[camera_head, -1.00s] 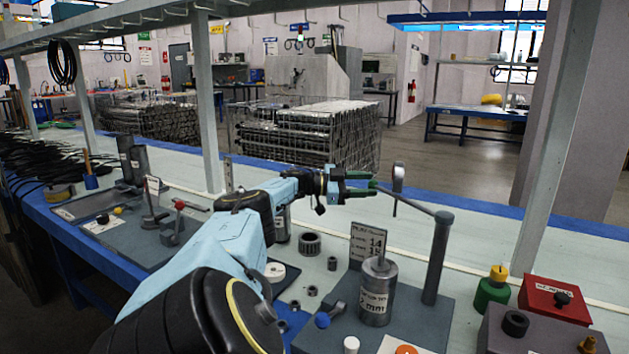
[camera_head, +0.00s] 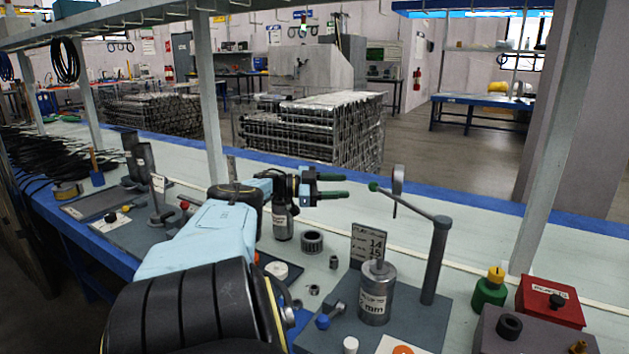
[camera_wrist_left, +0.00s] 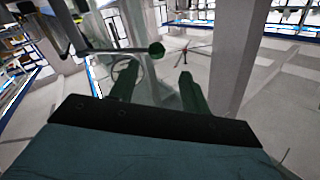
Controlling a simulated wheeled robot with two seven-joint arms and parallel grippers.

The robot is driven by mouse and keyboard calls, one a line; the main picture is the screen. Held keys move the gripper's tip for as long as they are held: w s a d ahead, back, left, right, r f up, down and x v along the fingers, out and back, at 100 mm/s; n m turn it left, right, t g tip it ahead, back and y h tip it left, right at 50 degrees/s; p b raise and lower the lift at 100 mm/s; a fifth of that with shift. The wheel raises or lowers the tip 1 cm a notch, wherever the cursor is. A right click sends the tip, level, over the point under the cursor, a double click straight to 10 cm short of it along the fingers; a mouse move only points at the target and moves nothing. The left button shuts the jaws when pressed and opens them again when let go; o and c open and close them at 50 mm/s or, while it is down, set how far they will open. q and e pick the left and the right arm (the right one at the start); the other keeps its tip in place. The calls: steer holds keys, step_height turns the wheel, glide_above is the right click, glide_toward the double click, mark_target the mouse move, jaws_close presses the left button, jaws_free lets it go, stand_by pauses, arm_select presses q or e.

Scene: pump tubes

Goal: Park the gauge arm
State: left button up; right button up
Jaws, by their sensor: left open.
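The gauge arm (camera_head: 420,207) is a thin grey bar on top of a dark upright post (camera_head: 436,262). It reaches left to a green ball tip (camera_head: 373,187), with a round dial gauge (camera_head: 398,180) hanging near that end. My left gripper (camera_head: 342,186) is open and empty, left of the ball tip, with a visible gap. In the left wrist view the gauge arm (camera_wrist_left: 110,50) comes in from the left. Its green ball (camera_wrist_left: 157,49) appears just beyond and between my open green fingers (camera_wrist_left: 160,78). My right gripper is not in view.
A metal cylinder (camera_head: 376,292) and a number plate (camera_head: 369,245) stand on the grey base below the gauge arm.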

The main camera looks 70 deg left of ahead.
arm_select(q)
steer(key=v, duration=0.6)
steer(key=shift+r+b, duration=0.25)
steer(key=shift+b, duration=0.15)
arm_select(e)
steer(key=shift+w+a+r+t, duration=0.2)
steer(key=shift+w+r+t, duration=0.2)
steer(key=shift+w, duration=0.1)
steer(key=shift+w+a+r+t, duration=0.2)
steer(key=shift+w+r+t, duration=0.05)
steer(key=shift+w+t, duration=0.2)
arm_select(q)
steer(key=shift+a, duration=0.15)
